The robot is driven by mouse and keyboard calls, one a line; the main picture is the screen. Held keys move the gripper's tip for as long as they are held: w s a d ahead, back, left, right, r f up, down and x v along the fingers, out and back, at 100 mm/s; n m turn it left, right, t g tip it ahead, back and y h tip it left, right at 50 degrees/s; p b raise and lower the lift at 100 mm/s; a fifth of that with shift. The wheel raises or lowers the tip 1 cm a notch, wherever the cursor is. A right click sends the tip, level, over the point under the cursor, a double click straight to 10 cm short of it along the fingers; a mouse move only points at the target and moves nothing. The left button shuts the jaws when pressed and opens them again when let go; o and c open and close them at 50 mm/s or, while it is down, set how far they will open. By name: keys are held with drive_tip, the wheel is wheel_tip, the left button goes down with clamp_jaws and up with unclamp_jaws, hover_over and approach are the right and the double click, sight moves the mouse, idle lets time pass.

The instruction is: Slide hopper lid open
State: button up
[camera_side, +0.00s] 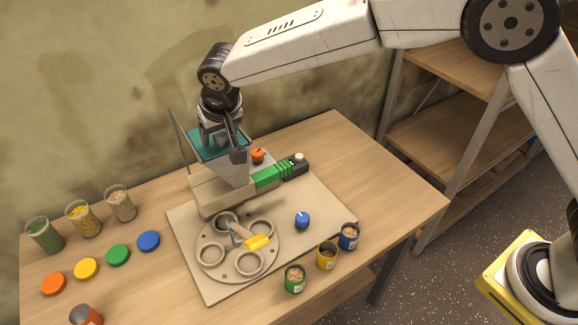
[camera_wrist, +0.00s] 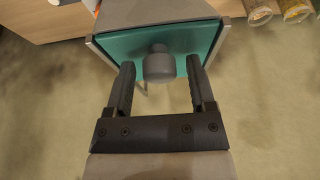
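The hopper (camera_side: 232,174) is a grey funnel-shaped bin on the board, with a teal lid (camera_side: 199,151) on top. In the wrist view the teal lid (camera_wrist: 120,44) lies within the hopper's grey rim, and a round grey knob (camera_wrist: 159,66) stands on it. My gripper (camera_side: 228,142) is over the lid. In the wrist view my gripper (camera_wrist: 160,63) is open, with one finger on each side of the knob. A gap shows between the knob and each finger. In the side view my gripper hides the knob and part of the lid.
A green and black motor unit (camera_side: 279,173) sits right of the hopper. A round plate with cup rings (camera_side: 238,247) lies in front. Filled jars (camera_side: 83,217) and coloured caps (camera_side: 118,254) stand left; small buckets (camera_side: 327,256) stand front right. A thin upright panel (camera_side: 182,139) rises beside the hopper.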

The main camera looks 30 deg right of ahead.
drive_tip(key=c, duration=0.7)
drive_tip(key=shift+c, duration=0.2)
drive_tip(key=shift+w, duration=0.1)
drive_tip(key=w, duration=1)
idle(0.6)
drive_tip(key=shift+r, duration=0.1)
idle(0.8)
drive_tip(key=o, duration=0.9)
drive_tip(key=shift+s, duration=0.1)
